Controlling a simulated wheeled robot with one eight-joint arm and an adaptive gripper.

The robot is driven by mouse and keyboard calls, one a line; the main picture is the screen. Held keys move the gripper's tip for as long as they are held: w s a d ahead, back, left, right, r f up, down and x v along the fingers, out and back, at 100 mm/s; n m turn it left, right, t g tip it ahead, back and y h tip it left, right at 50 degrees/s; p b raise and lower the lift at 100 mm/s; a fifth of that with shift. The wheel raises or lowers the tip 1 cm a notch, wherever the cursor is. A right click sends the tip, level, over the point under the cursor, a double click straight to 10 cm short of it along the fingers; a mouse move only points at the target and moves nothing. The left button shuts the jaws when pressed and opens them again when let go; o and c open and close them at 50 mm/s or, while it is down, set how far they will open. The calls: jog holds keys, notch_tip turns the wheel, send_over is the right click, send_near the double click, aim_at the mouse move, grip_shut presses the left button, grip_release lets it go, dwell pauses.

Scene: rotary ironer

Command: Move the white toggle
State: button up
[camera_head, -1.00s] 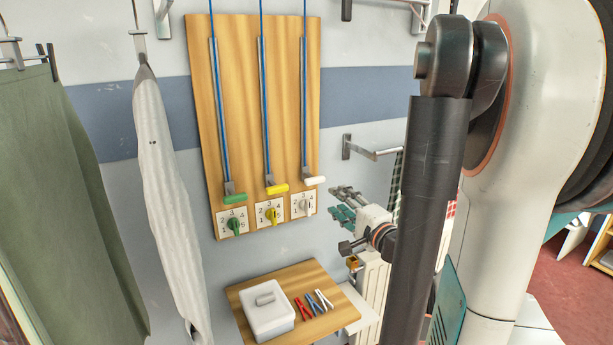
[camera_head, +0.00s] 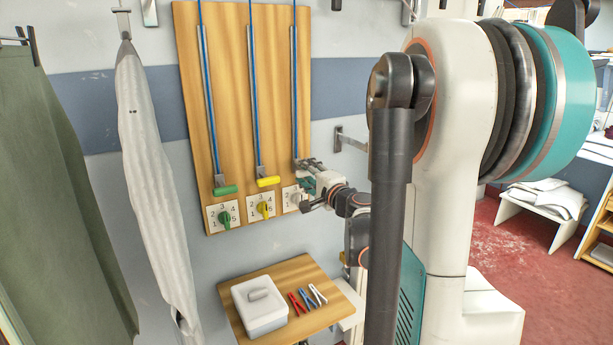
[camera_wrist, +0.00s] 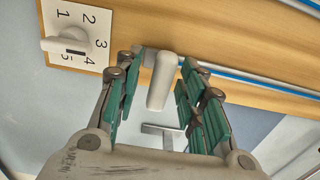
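The white toggle (camera_wrist: 161,82) is a rounded bar on the end of a metal slide. In the wrist view it lies between the finger pads of my open gripper (camera_wrist: 163,66), with a gap visible on each side. In the head view my gripper (camera_head: 307,174) is at the lower right of the wooden board (camera_head: 232,100) and hides the toggle. A white dial (camera_wrist: 66,45) with numbers is beside the gripper in the wrist view; it is partly hidden in the head view (camera_head: 293,198).
A green toggle (camera_head: 225,190) and a yellow toggle (camera_head: 268,181) hang left, above a green dial (camera_head: 225,218) and a yellow dial (camera_head: 263,206). Below, a small wooden table (camera_head: 305,272) bears a white box (camera_head: 259,305) and several pegs (camera_head: 307,298). A wall bracket (camera_head: 349,139) is at right.

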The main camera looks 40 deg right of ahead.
jog(key=shift+w, duration=0.1)
grip_shut()
notch_tip(320, 180, up, 34)
jog(key=p, duration=2.3)
jog(key=shift+r, duration=0.25)
jog(key=shift+d+r, duration=0.1)
jog(key=shift+c, duration=0.3)
grip_release()
jog(key=shift+o, duration=0.3)
